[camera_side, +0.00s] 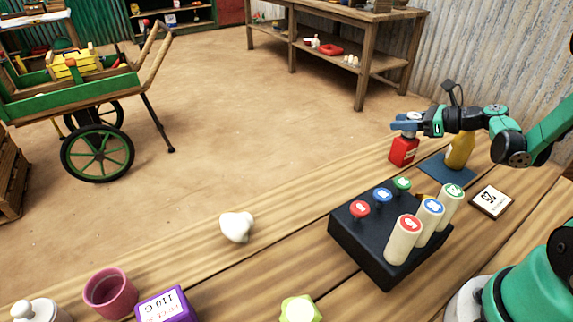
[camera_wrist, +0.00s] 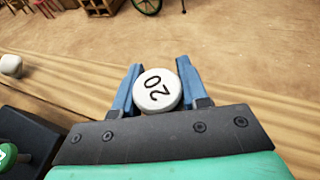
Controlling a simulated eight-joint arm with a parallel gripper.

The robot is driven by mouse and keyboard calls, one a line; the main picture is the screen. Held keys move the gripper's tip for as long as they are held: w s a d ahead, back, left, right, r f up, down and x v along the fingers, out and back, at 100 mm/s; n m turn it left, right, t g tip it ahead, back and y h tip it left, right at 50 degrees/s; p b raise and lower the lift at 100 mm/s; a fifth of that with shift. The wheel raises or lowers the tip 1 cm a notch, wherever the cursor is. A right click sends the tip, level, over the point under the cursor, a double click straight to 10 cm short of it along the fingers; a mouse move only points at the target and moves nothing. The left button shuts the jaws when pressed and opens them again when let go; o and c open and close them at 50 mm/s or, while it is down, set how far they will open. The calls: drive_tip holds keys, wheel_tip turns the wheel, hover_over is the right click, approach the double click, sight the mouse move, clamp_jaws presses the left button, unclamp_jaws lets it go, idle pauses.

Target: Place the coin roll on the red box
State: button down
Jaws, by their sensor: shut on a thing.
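My gripper (camera_wrist: 158,88) is shut on the coin roll (camera_wrist: 157,91), whose round white end marked "20" faces the wrist camera between the blue fingers. In the side view my gripper (camera_side: 405,124) is at the far right part of the bench, directly above the red box (camera_side: 403,153). The fingers hide most of the coin roll there. I cannot tell whether the roll touches the red box. The red box stands upright on the bench and does not show in the wrist view.
A yellow bottle (camera_side: 460,152) stands close right of the red box on a dark blue mat (camera_side: 441,170). A black block (camera_side: 372,252) with coloured knobs and pale cylinders stands nearer, beside a small card (camera_side: 491,202). A white lump (camera_side: 236,227) lies left, with open bench around it.

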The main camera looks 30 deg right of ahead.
drive_tip(key=shift+c, duration=2.3)
unclamp_jaws()
drive_tip(key=shift+f, duration=0.15)
drive_tip(key=shift+s+r, duration=0.1)
drive_tip(key=shift+r, duration=0.15)
drive_tip(key=v, duration=0.7)
drive_tip(key=shift+s+d+r, duration=0.1)
